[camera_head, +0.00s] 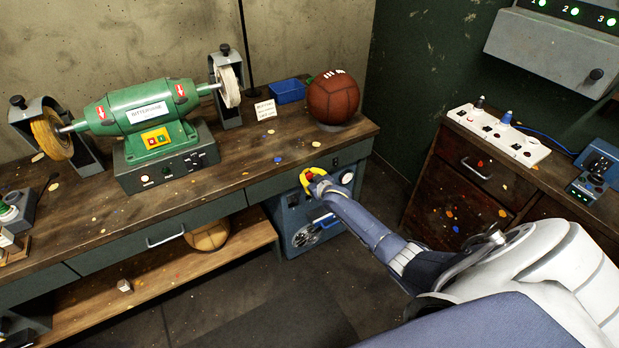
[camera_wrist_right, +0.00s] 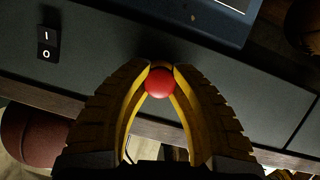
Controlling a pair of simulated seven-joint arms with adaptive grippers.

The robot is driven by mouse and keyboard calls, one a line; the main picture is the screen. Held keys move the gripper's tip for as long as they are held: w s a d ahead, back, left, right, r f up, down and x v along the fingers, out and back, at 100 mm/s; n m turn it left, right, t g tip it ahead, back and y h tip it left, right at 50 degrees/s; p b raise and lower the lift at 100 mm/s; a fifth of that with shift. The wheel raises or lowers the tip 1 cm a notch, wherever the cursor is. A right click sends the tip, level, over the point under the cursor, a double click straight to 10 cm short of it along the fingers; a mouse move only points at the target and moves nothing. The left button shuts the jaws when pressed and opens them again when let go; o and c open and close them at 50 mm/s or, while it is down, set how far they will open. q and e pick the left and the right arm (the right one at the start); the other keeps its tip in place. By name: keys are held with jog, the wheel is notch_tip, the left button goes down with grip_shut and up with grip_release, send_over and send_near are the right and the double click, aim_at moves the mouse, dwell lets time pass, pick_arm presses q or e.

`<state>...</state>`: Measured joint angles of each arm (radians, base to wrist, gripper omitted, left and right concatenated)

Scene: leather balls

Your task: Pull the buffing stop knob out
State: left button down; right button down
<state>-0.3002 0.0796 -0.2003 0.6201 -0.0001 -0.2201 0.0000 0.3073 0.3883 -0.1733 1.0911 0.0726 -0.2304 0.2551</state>
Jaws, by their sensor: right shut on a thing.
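The red round buffing stop knob (camera_wrist_right: 159,83) sits between the fingertips of my right gripper (camera_wrist_right: 160,70) in the right wrist view. The yellow-lined fingers are shut on it, one on each side. In the head view a small part of the knob (camera_head: 309,175) shows red beside yellow at my right gripper (camera_head: 312,178), at the top of the blue cabinet under the bench's right end. The knob's stem and base are hidden. The green buffing machine (camera_head: 150,113) stands on the bench with a wheel on each side. My left gripper is not in view.
A rocker switch (camera_wrist_right: 47,44) is beside the gripper. A brown leather ball (camera_head: 333,97) and a blue tray (camera_head: 287,90) stand on the bench above. Another ball (camera_head: 207,235) lies on the lower shelf. A drawer cabinet (camera_head: 470,170) stands at right, with open floor between.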

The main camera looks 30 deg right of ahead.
jog(key=shift+s+f, duration=0.1)
jog(key=shift+s, duration=0.5)
jog(key=shift+f, duration=0.1)
jog(key=shift+s+a, duration=0.1)
jog(key=c, duration=1.4)
grip_release()
jog(key=shift+s, duration=0.1)
jog(key=o, duration=0.4)
jog(key=shift+v, duration=6)
